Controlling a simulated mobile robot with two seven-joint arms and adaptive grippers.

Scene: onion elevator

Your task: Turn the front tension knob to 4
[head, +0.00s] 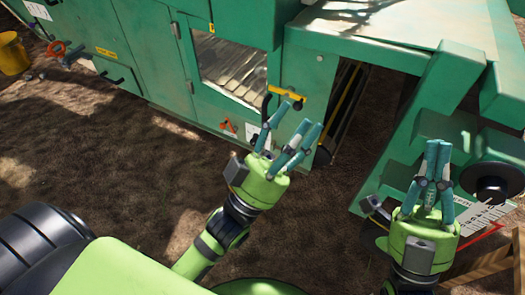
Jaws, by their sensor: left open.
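My left gripper (303,113) is open, with fingers spread, in front of the machine's green panel, far left of the knob.
A yellow-and-black handle (286,93) is on the green machine (140,45) just behind my left gripper. A green frame post (425,105) stands beside my right gripper. A wooden crate edge (485,268) is at lower right. Bare brown ground lies at left; a yellow bucket (12,53) stands far left.

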